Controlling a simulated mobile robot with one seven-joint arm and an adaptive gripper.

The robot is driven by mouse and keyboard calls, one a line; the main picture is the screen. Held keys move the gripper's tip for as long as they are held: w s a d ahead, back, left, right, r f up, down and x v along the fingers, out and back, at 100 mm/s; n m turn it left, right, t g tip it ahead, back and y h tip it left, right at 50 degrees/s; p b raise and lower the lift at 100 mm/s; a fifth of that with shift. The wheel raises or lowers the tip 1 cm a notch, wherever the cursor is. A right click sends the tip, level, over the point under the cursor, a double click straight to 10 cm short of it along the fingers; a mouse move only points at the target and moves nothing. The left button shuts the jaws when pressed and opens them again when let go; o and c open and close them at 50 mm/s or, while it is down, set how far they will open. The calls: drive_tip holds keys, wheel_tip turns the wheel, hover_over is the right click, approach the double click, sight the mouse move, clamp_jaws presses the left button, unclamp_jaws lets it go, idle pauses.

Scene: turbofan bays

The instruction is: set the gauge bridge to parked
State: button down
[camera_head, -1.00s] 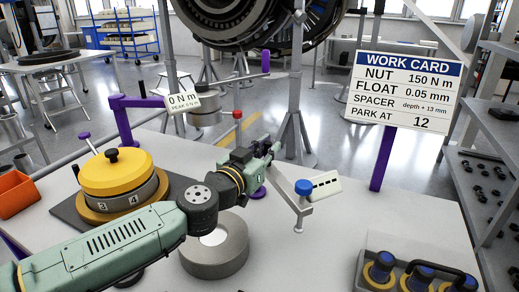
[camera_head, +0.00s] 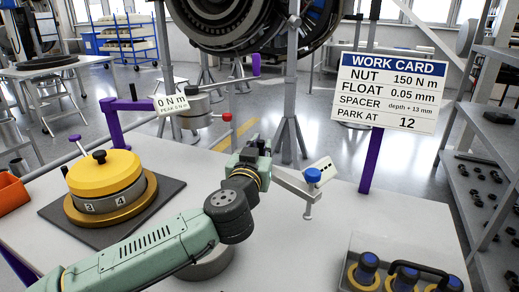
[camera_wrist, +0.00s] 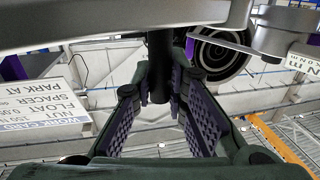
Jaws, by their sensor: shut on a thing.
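The gauge bridge (camera_head: 292,186) is a grey arm over the right part of the bench, with a blue knob (camera_head: 313,175) and a small white readout (camera_head: 321,165). Its near left end is hidden behind my gripper. My gripper (camera_head: 262,148) is at that left end. In the wrist view my gripper (camera_wrist: 161,88) has its dark ridged fingers on either side of a dark upright post (camera_wrist: 160,50) and is shut on it. A grey beam (camera_wrist: 110,22) crosses close above. The work card (camera_head: 388,92) reads PARK AT 12; it also shows upside down in the wrist view (camera_wrist: 42,105).
A yellow-capped drum (camera_head: 104,173) stands on a dark mat at left. A purple post carries a 0 N m readout (camera_head: 170,104). A grey ring (camera_head: 208,265) lies under my arm. A tray of blue-topped parts (camera_head: 400,270) is at front right. The bench's right middle is clear.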

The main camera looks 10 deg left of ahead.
drive_tip(key=shift+r, duration=0.1)
idle(0.3)
drive_tip(key=c, duration=1.6)
unclamp_jaws()
drive_tip(key=shift+o, duration=0.2)
wheel_tip(320, 180, up, 10)
drive_tip(key=shift+f, duration=0.1)
drive_tip(key=shift+c, duration=0.5)
